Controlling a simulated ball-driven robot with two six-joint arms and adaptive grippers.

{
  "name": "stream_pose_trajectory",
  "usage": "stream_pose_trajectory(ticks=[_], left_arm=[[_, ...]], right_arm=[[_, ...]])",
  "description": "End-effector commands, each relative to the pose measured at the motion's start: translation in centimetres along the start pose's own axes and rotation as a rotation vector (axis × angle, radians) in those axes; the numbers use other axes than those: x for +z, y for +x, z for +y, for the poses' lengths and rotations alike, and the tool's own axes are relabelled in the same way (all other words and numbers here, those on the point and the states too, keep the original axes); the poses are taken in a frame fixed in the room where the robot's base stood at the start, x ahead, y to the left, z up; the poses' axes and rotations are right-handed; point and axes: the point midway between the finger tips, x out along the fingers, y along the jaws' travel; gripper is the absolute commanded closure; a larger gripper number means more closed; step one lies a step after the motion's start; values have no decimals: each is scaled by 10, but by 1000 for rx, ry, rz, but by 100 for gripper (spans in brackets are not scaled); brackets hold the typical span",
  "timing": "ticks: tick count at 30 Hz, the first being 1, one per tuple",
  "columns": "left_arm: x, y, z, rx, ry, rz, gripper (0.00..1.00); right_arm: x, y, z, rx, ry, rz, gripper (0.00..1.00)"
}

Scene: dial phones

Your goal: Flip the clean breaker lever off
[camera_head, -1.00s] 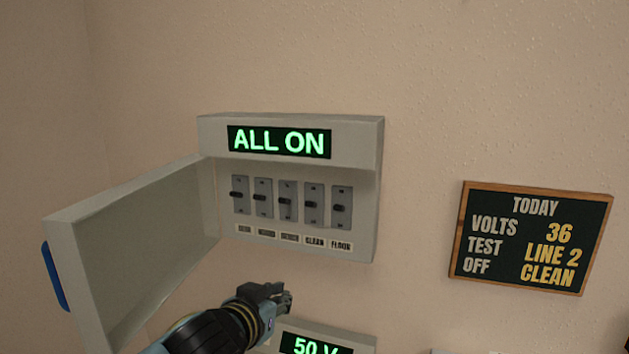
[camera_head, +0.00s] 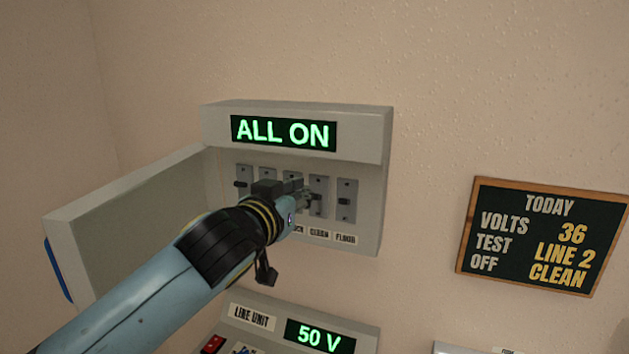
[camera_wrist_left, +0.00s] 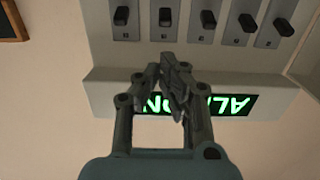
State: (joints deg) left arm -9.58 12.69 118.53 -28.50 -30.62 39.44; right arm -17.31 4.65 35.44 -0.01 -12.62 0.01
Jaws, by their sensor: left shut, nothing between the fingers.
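The breaker box (camera_head: 372,160) hangs open on the wall, and its display (camera_head: 284,132) reads ALL ON. The clean lever (camera_wrist_left: 165,17) is the one beside the floor lever (camera_wrist_left: 121,15) in the upside-down left wrist view. In the head view its plate (camera_head: 320,207) stands above the CLEAN label (camera_head: 319,232), and the lever is partly hidden by my fingers. My left gripper (camera_head: 312,197) is shut and empty in front of the clean lever. In the wrist view its fingertips (camera_wrist_left: 174,66) point toward that lever; I cannot tell whether they touch it. My right gripper is out of view.
The open box door (camera_head: 130,210) stands out to the left of my arm. Below is the line unit (camera_head: 252,317) with a 50 V display (camera_head: 319,337). A board (camera_head: 542,237) at right reads OFF CLEAN. Other levers stand close on both sides.

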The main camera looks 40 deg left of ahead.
Motion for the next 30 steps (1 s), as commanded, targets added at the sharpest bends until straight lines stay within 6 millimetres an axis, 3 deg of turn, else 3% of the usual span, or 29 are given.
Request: stream_pose_trajectory(ticks=[6, 12, 30], left_arm=[[-2, 42, 0, 0, -1, 1, 100], [-1, 67, 0, 1, -1, 1, 100], [2, 75, 0, 1, -1, 7, 100]], right_arm=[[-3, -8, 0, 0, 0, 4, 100], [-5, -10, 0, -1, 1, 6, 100], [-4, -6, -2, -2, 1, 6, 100]])
